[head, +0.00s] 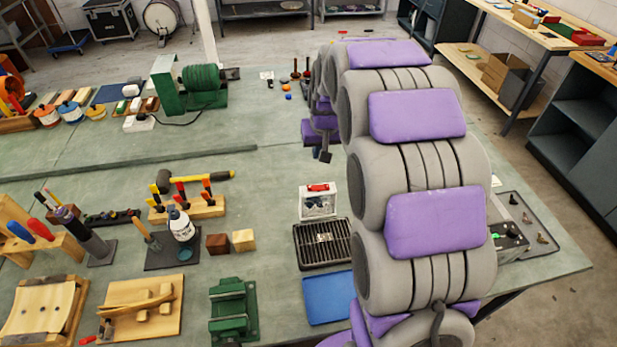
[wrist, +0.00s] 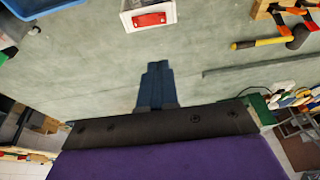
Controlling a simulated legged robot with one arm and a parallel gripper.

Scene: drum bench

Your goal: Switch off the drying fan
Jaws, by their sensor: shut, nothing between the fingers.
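A small white box (head: 318,204) stands on the bench in the middle of the head view. It has a red switch-like part (head: 318,187) on top and a dark, mottled front; it may be the drying fan. In the wrist view the white box (wrist: 136,8) is cut by the top edge, with its red part (wrist: 149,19) facing the camera. I cannot tell which way the switch is set. My gripper (wrist: 158,66) is shut and empty, apart from the box. In the head view my gripper (head: 325,155) hangs over the bench beyond the box.
A black grated tray (head: 322,244) and a blue mat (head: 328,298) lie nearer than the box. A yellow-handled hammer (head: 203,178) and tool blocks stand to the left. A dark box with a green light (head: 509,238) is partly hidden by my arm. Bare bench surrounds the gripper.

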